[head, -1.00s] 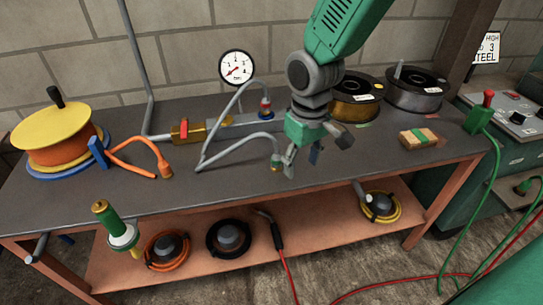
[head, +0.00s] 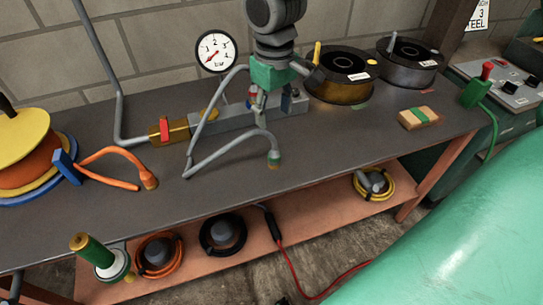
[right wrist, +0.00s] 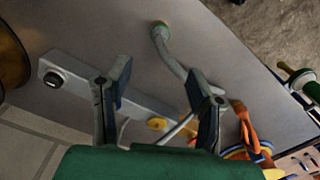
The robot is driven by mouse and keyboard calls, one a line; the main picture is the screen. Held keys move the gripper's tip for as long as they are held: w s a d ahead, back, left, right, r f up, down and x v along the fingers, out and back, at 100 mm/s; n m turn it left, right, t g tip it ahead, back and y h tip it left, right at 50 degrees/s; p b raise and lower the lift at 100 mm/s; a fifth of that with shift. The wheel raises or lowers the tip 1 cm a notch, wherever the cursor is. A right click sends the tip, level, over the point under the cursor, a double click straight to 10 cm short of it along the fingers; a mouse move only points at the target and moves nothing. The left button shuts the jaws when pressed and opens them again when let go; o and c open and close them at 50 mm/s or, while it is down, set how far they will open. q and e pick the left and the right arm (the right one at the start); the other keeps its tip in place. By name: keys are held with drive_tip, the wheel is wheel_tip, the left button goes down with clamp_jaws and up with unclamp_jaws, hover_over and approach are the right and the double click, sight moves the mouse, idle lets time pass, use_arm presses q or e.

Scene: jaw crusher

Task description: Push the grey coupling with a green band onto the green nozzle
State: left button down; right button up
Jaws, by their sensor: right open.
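The grey coupling with a green band (head: 274,158) is at the end of a bent grey hose (head: 232,150) on the bench, in front of the grey manifold bar (head: 232,118). It also shows near the top of the right wrist view (right wrist: 160,28). My right gripper (head: 273,103) is open and empty over the right part of the bar, behind the coupling and apart from it. Its two fingers stand wide apart in the right wrist view. I cannot make out a green nozzle; the gripper covers part of the bar. My left gripper is not in view.
A brass valve with a red handle (head: 160,131) and a gauge (head: 215,51) are left of the gripper. An orange hose (head: 110,155) lies at left. Dark spools (head: 340,88) and a wooden block with a green band (head: 418,117) are at right. The bench front is clear.

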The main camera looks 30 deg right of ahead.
sight(275, 149)
drive_tip(key=f, duration=0.2)
drive_tip(key=f+b, duration=0.1)
drive_tip(key=f, duration=0.4)
drive_tip(key=shift+d+f, duration=0.35)
drive_tip(key=shift+f, duration=0.35)
drive_tip(key=shift+a, duration=0.15)
drive_tip(key=shift+a, duration=0.1)
wheel_tip(275, 149, down, 5)
drive_tip(key=shift+s+f+b, duration=0.1)
drive_tip(key=shift+f+b, duration=0.05)
drive_tip(key=shift+b, duration=0.55)
drive_tip(key=shift+c, duration=0.4)
clamp_jaws()
